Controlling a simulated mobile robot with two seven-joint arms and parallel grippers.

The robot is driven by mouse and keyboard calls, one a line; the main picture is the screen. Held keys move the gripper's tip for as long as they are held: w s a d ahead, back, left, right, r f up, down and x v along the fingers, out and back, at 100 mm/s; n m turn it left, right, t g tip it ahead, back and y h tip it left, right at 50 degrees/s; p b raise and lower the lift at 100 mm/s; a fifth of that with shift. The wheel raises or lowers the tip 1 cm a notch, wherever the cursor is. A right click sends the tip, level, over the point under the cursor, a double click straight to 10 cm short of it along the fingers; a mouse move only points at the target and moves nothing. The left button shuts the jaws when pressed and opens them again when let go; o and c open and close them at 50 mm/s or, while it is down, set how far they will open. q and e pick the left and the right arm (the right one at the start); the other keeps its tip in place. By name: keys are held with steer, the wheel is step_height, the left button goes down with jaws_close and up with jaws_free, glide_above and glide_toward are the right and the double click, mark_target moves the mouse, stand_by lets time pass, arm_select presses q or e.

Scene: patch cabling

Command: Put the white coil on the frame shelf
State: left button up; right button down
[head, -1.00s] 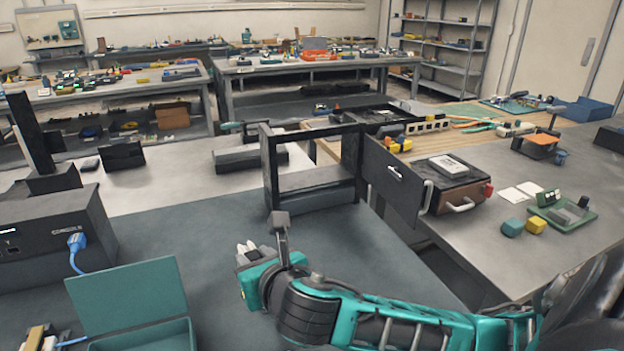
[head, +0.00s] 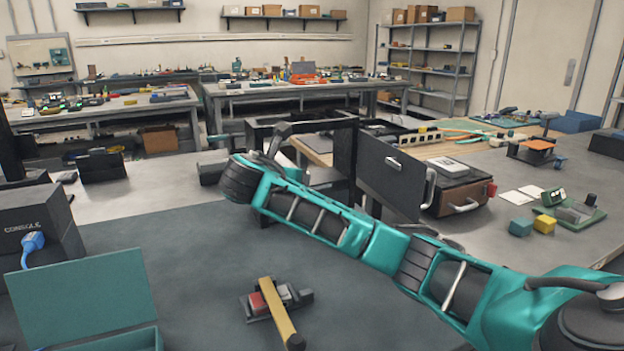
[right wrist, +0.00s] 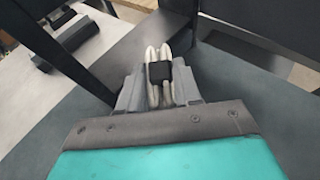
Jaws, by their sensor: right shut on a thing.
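The white coil (right wrist: 151,65), bound by a black band, is in the right wrist view. My right gripper (right wrist: 160,90) is shut on it, with grey fingers on either side. The black frame (head: 352,135) stands at the middle of the table in the head view, largely covered by my right arm. Dark posts of the frame also show in the right wrist view (right wrist: 62,52), with the coil between them and over a grey surface. I cannot tell whether the coil touches that surface. In the head view my right gripper is hidden behind the arm. My left gripper is not in view.
A dark panel (head: 383,178) stands open at the frame's right. A teal open box (head: 85,300) and a console (head: 35,215) with a blue cable are at left. A small dark holder with a tan-handled item (head: 277,308) lies at front. The mat between is clear.

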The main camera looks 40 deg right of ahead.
steer(key=b, duration=0.2)
glide_above(315, 184)
steer(key=shift+w, duration=0.1)
steer(key=shift+d+f, duration=0.1)
steer(key=shift+d, duration=0.05)
step_height(315, 184, down, 4)
steer(key=shift+r+b, duration=0.2)
steer(key=shift+b, duration=0.25)
steer(key=shift+r, duration=0.1)
steer(key=c, duration=0.8)
jaws_free()
